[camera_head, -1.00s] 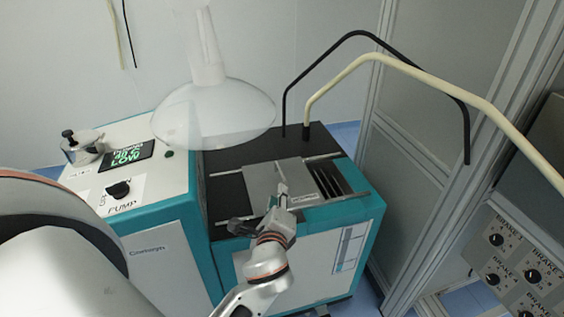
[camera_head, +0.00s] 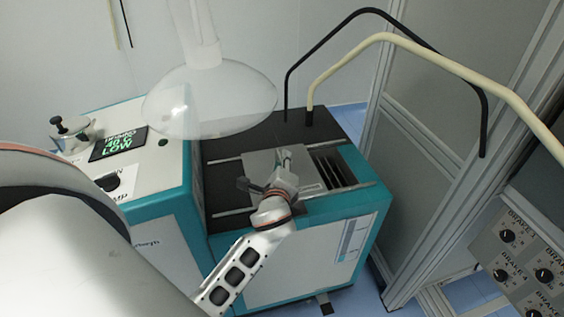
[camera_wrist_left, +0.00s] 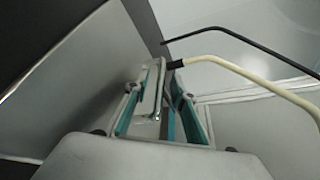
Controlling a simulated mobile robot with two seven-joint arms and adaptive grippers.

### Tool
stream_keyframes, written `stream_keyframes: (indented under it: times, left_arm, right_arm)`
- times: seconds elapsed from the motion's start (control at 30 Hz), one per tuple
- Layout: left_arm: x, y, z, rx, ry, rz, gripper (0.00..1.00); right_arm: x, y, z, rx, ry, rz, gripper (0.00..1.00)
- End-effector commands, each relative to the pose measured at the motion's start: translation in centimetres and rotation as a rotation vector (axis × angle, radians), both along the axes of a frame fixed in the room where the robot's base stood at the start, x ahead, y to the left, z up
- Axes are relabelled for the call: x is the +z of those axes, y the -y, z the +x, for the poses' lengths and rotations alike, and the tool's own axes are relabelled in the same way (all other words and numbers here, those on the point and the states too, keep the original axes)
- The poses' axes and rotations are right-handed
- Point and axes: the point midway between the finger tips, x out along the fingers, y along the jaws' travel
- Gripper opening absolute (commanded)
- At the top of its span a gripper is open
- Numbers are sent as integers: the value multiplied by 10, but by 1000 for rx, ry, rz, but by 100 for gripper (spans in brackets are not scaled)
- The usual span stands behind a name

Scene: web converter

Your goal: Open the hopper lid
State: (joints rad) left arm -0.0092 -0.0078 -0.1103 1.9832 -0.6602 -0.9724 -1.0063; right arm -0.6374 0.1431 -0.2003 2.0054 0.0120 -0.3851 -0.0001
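The hopper lid (camera_head: 262,165) is a flat grey plate on the black top of the teal and white machine. Dark slots (camera_head: 330,165) show beside it on the right. My left gripper (camera_head: 284,158) is over the lid, and its wrist hides part of the plate. In the left wrist view its two teal-sided fingers (camera_wrist_left: 158,100) stand apart, with a pale, bar-like handle (camera_wrist_left: 152,88) between them. I cannot tell whether the fingers touch this handle. My right gripper is not in view.
A clear funnel-shaped hood (camera_head: 210,100) hangs over the machine's back left. A black hose (camera_head: 330,45) and a cream hose (camera_head: 440,62) arch at the right. A control box with a green-lit display (camera_head: 118,143) stands left. A framed panel and brake knobs (camera_head: 508,236) are at right.

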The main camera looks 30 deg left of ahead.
Motion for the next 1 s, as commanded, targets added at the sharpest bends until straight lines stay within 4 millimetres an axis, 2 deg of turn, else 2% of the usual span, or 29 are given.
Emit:
stream_keyframes:
  times: [0.33, 0.37, 0.43, 0.67, 0.77, 1.0]
  left_arm:
    - [-1, -3, 5, 0, 0, -1, 25]
    - [-1, -3, 5, 0, 0, -1, 20]
    - [-1, -3, 4, 0, 0, -1, 1]
    - [-1, -4, 3, 0, 0, -1, 0]
    - [2, -10, -3, 2, 1, 0, 0]
    - [3, -40, -39, 3, -2, 1, 0]
  right_arm:
    - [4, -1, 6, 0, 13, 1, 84]
    - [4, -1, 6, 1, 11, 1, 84]
    - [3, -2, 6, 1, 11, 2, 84]
    - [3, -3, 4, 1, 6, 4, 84]
    - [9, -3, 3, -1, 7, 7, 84]
    - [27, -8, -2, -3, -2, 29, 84]
